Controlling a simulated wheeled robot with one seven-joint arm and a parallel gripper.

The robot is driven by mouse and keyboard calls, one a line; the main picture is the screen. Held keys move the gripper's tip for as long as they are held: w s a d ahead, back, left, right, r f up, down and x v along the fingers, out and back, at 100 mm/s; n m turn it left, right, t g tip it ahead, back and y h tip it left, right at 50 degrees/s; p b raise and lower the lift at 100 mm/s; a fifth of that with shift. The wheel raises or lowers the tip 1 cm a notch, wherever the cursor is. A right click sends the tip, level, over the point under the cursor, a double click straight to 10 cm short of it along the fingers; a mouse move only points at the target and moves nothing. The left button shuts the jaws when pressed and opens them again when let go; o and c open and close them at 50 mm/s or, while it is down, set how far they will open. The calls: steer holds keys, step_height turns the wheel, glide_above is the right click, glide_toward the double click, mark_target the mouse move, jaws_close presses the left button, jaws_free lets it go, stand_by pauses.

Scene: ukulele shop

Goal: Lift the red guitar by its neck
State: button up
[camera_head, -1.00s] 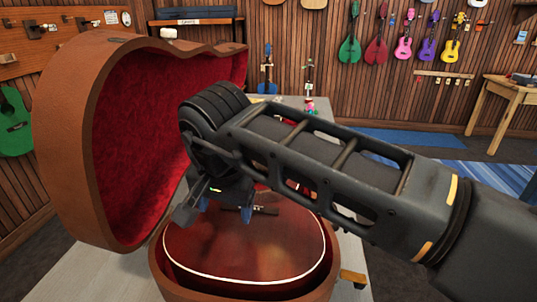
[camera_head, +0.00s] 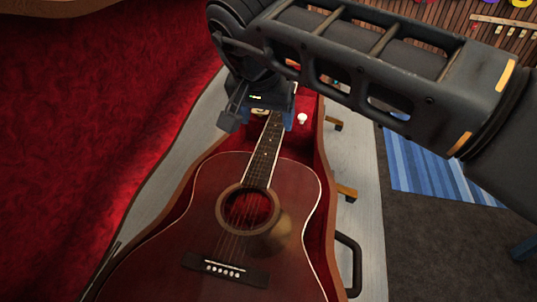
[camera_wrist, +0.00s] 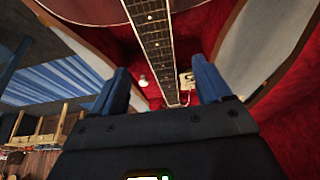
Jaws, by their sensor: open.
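The dark red guitar (camera_head: 170,250) lies face up in an open case lined with red. Its neck (camera_head: 264,150) points away from me, and its far end is hidden behind my gripper (camera_head: 262,116). My gripper is open, pointing down over the far part of the neck. In the wrist view, the fretted neck (camera_wrist: 155,38) runs between the two blue fingers of my gripper (camera_wrist: 160,85). The fingers stand on either side of it in the picture, with nothing gripped. I cannot tell how far above the neck they are.
The case's raised lid (camera_head: 90,120) fills the left side with red lining. A white knob (camera_head: 301,118) sits inside the case right of the neck. The case rests on a grey table (camera_head: 368,200). A blue striped rug (camera_head: 425,165) lies on the floor to the right.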

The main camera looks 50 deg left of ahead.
mark_target(270, 140)
steer(key=shift+s+d+f+p+x, duration=0.15)
steer(key=shift+p+x, duration=0.15)
steer(key=shift+x, duration=0.9)
steer(key=shift+s+d+p+x, duration=0.15)
steer(key=shift+p+x, duration=0.15)
steer(key=shift+x, duration=0.85)
steer(key=shift+s+d+f+p+x, duration=0.15)
steer(key=shift+p+x, duration=0.15)
steer(key=shift+x, duration=0.9)
jaws_close()
steer(key=shift+w+r, duration=0.1)
steer(key=shift+r, duration=0.1)
